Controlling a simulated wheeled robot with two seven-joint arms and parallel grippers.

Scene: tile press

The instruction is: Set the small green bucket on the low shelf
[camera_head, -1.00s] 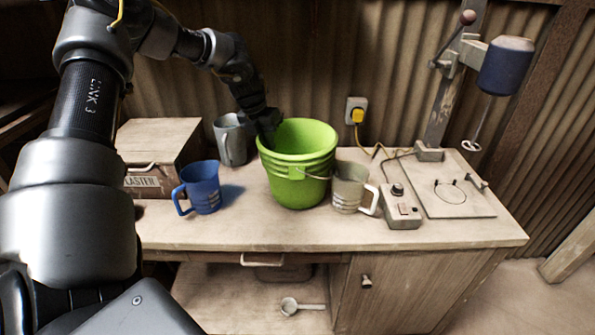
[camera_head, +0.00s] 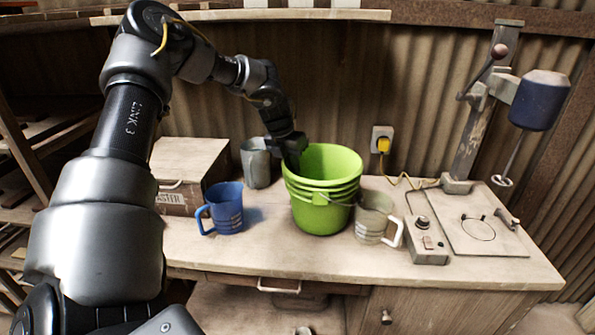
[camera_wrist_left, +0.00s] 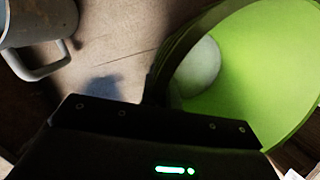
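The small green bucket (camera_head: 322,215) stands upright at the middle of the worktop in the head view, its bail handle hanging at the front. My left gripper (camera_head: 293,160) is at the bucket's back-left rim, and its fingers appear closed together on the wall there. In the left wrist view the bucket's green inside (camera_wrist_left: 270,70) fills the right, and the gripper (camera_wrist_left: 160,92) meets the rim; the fingertips are mostly hidden. The low shelf (camera_head: 235,315) shows under the worktop, only partly in view. My right gripper is not in view.
A control box (camera_head: 425,240) and press (camera_head: 470,130) are at the right.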

